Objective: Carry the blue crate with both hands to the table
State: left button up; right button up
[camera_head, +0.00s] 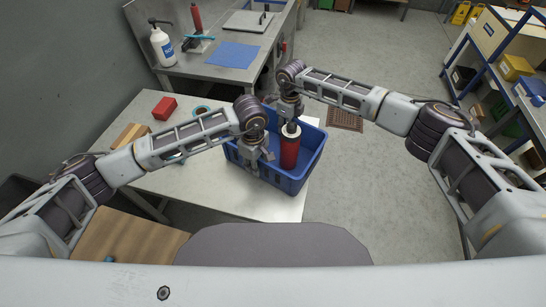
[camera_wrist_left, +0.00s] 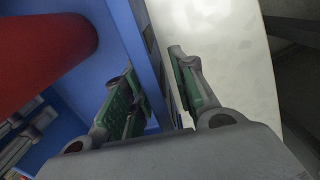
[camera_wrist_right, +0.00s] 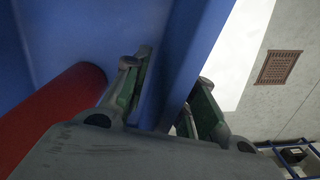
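The blue crate (camera_head: 292,183) is at the right part of a pale table, its right corner reaching past the table edge. Whether it rests on the top or is slightly raised cannot be told. A red cylinder with a white top (camera_head: 290,152) stands inside. The far wall is partly hidden behind my right gripper.
The pale table (camera_head: 225,195) also holds a red block (camera_head: 165,108) and a wooden block (camera_head: 132,136). A grey workbench (camera_head: 205,70) with a white bottle (camera_head: 162,47) and blue mat (camera_head: 233,54) stands behind. Shelving (camera_head: 490,75) is at right. The floor between is open, with a drain grate (camera_head: 345,119).

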pick_arm(q)
jog(key=shift+r, duration=6)
pick_arm(e)
jog(key=shift+r, duration=6)
pick_arm(q)
jog(key=shift+r, duration=0.15)
